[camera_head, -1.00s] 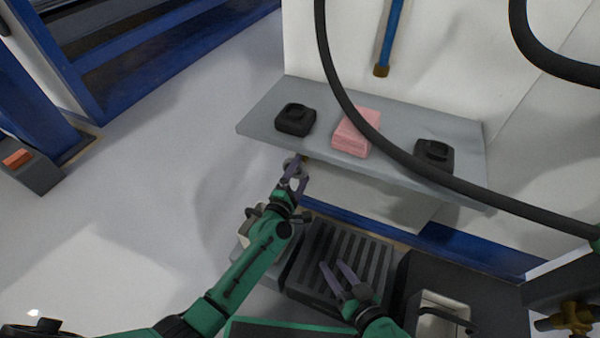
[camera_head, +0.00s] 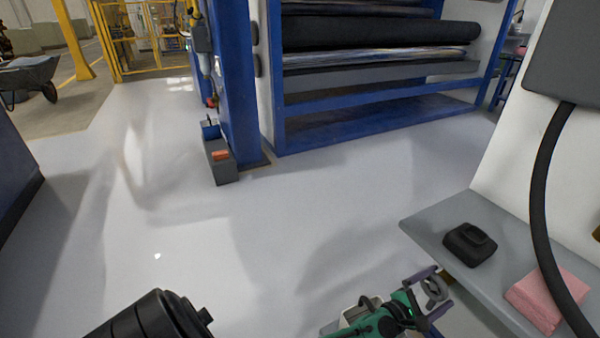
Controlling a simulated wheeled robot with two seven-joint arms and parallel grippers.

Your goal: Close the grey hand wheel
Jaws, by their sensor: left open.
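A grey round wheel (camera_head: 437,291) shows at the lower right, just in front of the grey shelf's left end. My left gripper (camera_head: 432,294) is at this wheel, its two purple fingers open, one on each side of the rim. I cannot tell whether the fingers touch it. The wheel's mount is hidden behind the gripper and the shelf edge. My right gripper is out of view.
The grey shelf (camera_head: 425,226) carries a black device (camera_head: 470,244) and a pink folded stack (camera_head: 545,302). A thick black hose (camera_head: 540,190) hangs in front. A blue roller frame (camera_head: 370,125) and a grey box (camera_head: 219,160) stand behind. The floor between is clear.

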